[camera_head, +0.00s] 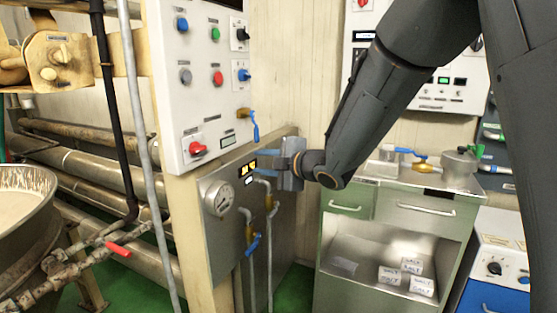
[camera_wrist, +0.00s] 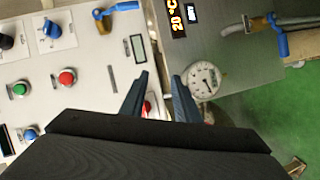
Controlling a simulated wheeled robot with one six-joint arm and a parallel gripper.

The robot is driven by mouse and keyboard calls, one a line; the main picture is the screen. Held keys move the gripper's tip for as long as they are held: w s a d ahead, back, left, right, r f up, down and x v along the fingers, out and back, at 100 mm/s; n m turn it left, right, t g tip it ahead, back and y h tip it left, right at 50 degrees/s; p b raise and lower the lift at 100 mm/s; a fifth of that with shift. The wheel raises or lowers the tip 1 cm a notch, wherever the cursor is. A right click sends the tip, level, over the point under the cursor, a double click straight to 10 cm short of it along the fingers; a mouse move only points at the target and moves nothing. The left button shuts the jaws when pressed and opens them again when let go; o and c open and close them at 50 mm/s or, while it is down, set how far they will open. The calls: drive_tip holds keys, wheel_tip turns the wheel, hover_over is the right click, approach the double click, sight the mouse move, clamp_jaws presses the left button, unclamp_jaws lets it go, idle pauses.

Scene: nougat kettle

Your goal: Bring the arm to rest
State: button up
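My arm (camera_head: 375,105) reaches in from the upper right in the head view, bent at the elbow. My gripper (camera_head: 257,166) points left, in front of the steel panel (camera_head: 275,215) with the dial gauge. In the wrist view the two blue fingers of my gripper (camera_wrist: 160,77) stand apart with a gap between them. Nothing is held between them. Behind them are the white control panel (camera_wrist: 100,40) and the round gauge (camera_wrist: 203,80). The fingers overlap the panel in view; I cannot tell how far off it they are.
The white control box (camera_head: 205,75) carries buttons, knobs and a blue-handled valve (camera_head: 255,130). A large kettle (camera_head: 25,220) and a red-handled valve (camera_head: 118,249) are at left. A green cabinet (camera_head: 350,208) stands at right, with salt packets (camera_head: 390,276) inside. Green floor shows between.

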drive_tip(key=s+d+f+m+g+h+p, duration=0.1)
drive_tip(key=s+d+f+m+h, duration=0.2)
drive_tip(key=d, duration=0.4)
drive_tip(key=s+d+f+m+g+h+p, duration=0.1)
drive_tip(key=s+d+f+m+h, duration=0.15)
drive_tip(key=d+m, duration=0.4)
drive_tip(key=s+d+f+m+h+p, duration=0.2)
drive_tip(key=s+d+m+h, duration=0.15)
drive_tip(key=d, duration=0.35)
drive_tip(key=s+d+f+m+g+p, duration=0.1)
drive_tip(key=s+d+m+g, duration=0.1)
drive_tip(key=s, duration=0.7)
drive_tip(key=s+d+f+m+g+h+p, duration=0.1)
drive_tip(key=s+d+m+g, duration=0.2)
drive_tip(key=s, duration=0.5)
drive_tip(key=s+d+f+m+g+p, duration=0.1)
drive_tip(key=s+d+m+g, duration=0.1)
drive_tip(key=s+m, duration=0.3)
drive_tip(key=s+g, duration=0.1)
drive_tip(key=s, duration=0.3)
drive_tip(key=shift+s+d+m+g+h, duration=0.3)
drive_tip(key=shift+s+m+g+h, duration=0.05)
drive_tip(key=shift+m+g+h, duration=0.05)
